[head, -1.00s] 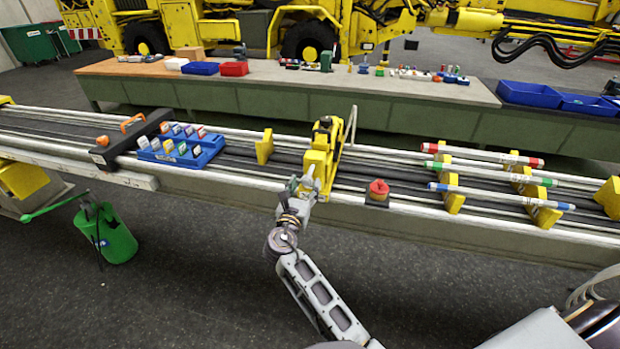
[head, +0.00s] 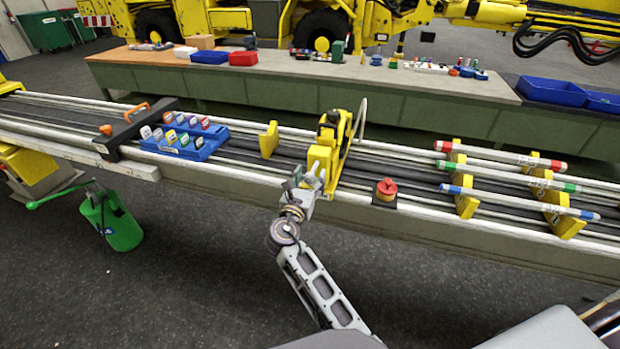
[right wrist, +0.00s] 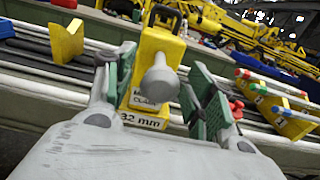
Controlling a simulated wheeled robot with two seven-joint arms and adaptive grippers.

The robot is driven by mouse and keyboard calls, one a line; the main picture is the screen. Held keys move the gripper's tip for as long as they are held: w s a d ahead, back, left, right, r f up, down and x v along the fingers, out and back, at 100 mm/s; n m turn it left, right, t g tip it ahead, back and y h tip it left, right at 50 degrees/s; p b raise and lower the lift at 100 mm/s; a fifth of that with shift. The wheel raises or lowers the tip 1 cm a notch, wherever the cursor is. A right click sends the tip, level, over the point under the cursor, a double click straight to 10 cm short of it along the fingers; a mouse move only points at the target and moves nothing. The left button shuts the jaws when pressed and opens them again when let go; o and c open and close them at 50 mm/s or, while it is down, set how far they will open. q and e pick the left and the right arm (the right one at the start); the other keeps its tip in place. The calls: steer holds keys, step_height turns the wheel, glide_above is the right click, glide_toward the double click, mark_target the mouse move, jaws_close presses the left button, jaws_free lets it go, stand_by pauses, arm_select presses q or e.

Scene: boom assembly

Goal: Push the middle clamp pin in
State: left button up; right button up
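The yellow middle clamp (head: 323,160) stands on the boom rails near the centre of the head view. In the right wrist view the clamp (right wrist: 153,62) has a label partly reading "CLAMP" and "32 mm". A grey round-ended pin (right wrist: 160,80) sticks out of its face towards the camera. My right gripper (head: 306,186) is at the near side of the clamp. In the right wrist view its green-padded fingers (right wrist: 158,92) are apart, one on each side of the pin, with gaps visible. How deep the pin sits is hidden. My left gripper is not in view.
A red emergency-stop button (head: 386,187) is on the beam right of the clamp. A yellow bracket (head: 268,139) and a blue tray (head: 190,143) of coloured pieces are left. Colour-banded rods (head: 520,195) rest on yellow supports at right. A long workbench (head: 420,88) stands behind.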

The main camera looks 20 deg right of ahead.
mark_target(317, 162)
jaws_close()
steer(key=shift+w, duration=0.1)
steer(key=shift+p+x, duration=0.75)
steer(key=shift+x, duration=1.6)
steer(key=shift+r, duration=0.1)
steer(key=shift+d, duration=0.1)
steer(key=shift+c, duration=1.4)
jaws_free()
steer(key=shift+o, duration=1.4)
steer(key=shift+w, duration=0.1)
